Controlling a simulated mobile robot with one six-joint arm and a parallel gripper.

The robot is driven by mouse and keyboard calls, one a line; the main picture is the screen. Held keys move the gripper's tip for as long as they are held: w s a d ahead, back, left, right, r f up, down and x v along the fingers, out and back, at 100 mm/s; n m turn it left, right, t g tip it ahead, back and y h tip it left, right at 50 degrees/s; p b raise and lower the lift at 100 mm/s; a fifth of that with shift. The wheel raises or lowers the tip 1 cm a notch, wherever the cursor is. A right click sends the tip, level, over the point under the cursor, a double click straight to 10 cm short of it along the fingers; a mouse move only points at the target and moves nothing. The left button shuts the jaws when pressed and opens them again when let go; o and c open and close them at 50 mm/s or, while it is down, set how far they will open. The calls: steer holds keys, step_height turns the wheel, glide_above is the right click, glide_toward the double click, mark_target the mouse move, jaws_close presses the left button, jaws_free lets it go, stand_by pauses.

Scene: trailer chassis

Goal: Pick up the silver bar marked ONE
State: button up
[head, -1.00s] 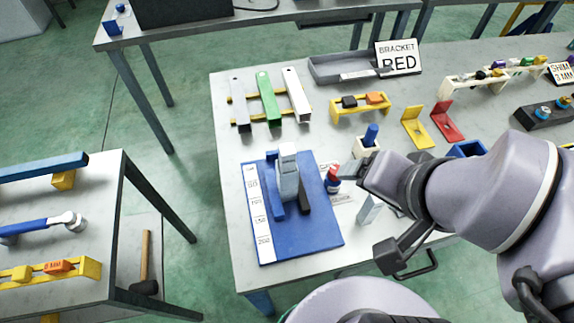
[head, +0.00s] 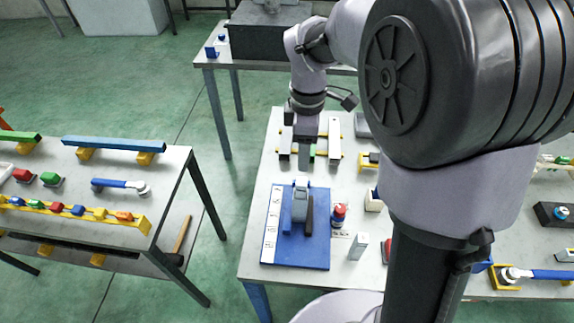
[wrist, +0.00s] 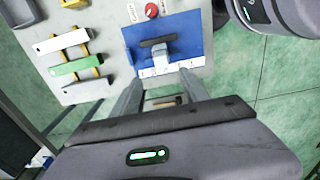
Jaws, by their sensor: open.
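Three bars lie side by side on a yellow rack: a silver-grey bar (head: 285,142) on the left, a green bar, and a white bar (head: 335,138) on the right. No marking ONE is readable on the silver bar. My gripper (head: 304,160) points down and hides most of the green bar in the head view. In the wrist view my gripper (wrist: 159,80) is open and empty, its two fingers apart. There the silver bar (wrist: 84,88), green bar (wrist: 77,65) and white bar (wrist: 62,40) lie to the left of the fingers, clear of them.
A blue board (head: 268,235) with a printed scale bears a grey-blue clamp (head: 300,205) in front of the rack. My own arm hides much of the table's right side.

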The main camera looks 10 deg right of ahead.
mark_target(302, 181)
step_height(302, 181, down, 7)
steer(key=shift+w+f+b, duration=0.1)
steer(key=shift+f+b, duration=0.1)
steer(key=shift+b, duration=0.75)
step_height(302, 181, down, 6)
steer(key=shift+a+r+b, duration=0.1)
steer(key=shift+b, duration=0.95)
steer(key=shift+s, duration=0.2)
jaws_close()
